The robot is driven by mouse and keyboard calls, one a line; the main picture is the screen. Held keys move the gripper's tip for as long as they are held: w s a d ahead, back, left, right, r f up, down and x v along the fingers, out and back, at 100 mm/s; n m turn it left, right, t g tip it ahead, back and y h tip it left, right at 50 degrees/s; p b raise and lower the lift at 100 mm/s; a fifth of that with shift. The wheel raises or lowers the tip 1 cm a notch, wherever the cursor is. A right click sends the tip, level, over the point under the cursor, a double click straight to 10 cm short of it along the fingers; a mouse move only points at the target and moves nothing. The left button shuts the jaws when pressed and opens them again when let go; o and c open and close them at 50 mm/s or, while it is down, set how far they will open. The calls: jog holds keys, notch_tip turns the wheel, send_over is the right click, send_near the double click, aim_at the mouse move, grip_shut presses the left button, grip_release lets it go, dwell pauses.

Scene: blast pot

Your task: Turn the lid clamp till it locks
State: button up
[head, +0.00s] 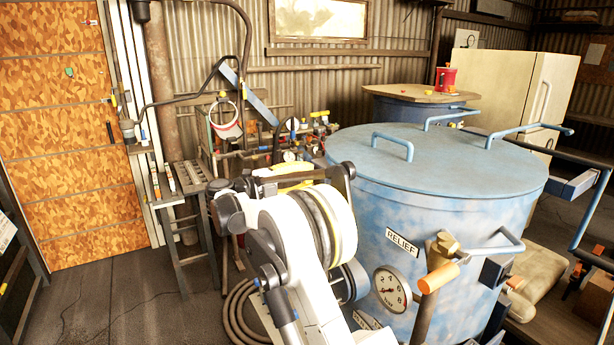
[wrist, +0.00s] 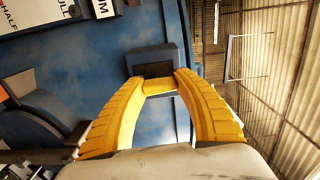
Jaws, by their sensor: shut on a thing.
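The blue pot (head: 380,190) stands at the right in the head view, with its round lid (head: 450,155) on top. My gripper (wrist: 161,82) shows in the wrist view, its yellow fingers shut on a short yellow bar (wrist: 159,88) between the tips. The bar looks like the lid clamp's handle, in front of a dark blue block (wrist: 152,60) on a blue surface. In the head view, yellow parts of my gripper (head: 296,184) show beyond my arm, left of the pot. The clamp is hidden there, and its angle cannot be told.
A gauge (head: 391,288), a RELIEF label (head: 402,242) and an orange-ended lever (head: 438,278) are on the pot's front. Lid handles (head: 393,141) stick up. A cluttered bench (head: 285,135) stands behind. A coiled hose (head: 240,312) lies on the floor; floor at left is clear.

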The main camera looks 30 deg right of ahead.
jog(key=shift+r+m, duration=0.15)
jog(key=shift+m, duration=0.25)
jog(key=o, duration=1.2)
jog(key=a, duration=1.2)
jog(key=shift+s, duration=0.2)
